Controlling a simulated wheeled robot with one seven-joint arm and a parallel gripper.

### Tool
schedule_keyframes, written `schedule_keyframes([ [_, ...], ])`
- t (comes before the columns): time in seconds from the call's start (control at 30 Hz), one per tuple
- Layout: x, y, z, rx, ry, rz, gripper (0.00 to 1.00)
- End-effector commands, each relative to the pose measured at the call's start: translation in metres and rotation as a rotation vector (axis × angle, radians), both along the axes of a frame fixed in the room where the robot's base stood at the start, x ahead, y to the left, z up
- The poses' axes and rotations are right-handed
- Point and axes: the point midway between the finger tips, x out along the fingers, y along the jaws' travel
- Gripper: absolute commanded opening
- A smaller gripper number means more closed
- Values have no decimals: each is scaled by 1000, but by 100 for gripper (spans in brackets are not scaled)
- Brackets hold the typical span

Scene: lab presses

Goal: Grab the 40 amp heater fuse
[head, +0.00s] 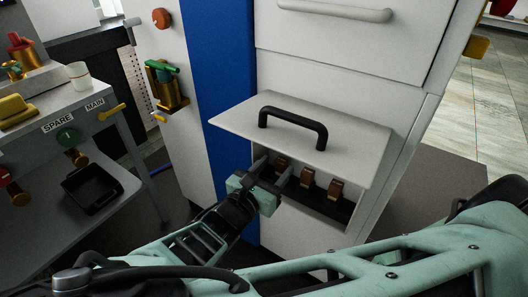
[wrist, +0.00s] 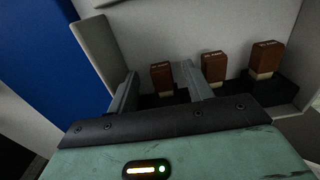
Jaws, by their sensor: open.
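Three brown fuses with pale lower bands stand in a row in a cabinet compartment: a left fuse (wrist: 162,77), a middle fuse (wrist: 212,66) and a right fuse (wrist: 267,58). In the head view they are the left (head: 281,163), middle (head: 307,177) and right (head: 335,189) fuses. Their small labels are too blurred for me to tell which is the 40 amp heater fuse. My gripper (wrist: 158,72) is open at the compartment's left part. In the wrist view the left fuse appears between its fingers; the right finger partly overlaps the gap before the middle fuse.
A raised flap (head: 225,118) with a black handle (head: 293,124) hangs over the compartment, close above my gripper. A blue panel (head: 222,60) borders it on the left. A grey bench (head: 105,135) with SPARE and MAIN labels, a cup (head: 79,75) and a black tray (head: 92,188) stand further left.

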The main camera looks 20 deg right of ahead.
Motion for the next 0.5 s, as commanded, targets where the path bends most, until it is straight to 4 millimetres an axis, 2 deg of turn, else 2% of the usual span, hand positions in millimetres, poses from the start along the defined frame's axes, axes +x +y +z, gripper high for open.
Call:
schedule_keyframes([
  [0.03, 4, -7, -5, -2, -1, -4, 51],
  [0.2, 13, -19, -2, 0, 0, -2, 51],
  [0.43, 14, -19, 0, 0, 0, -1, 51],
  [0.47, 14, -19, 0, 0, 0, -1, 45],
  [0.5, 14, -19, 0, 0, 0, -1, 34],
])
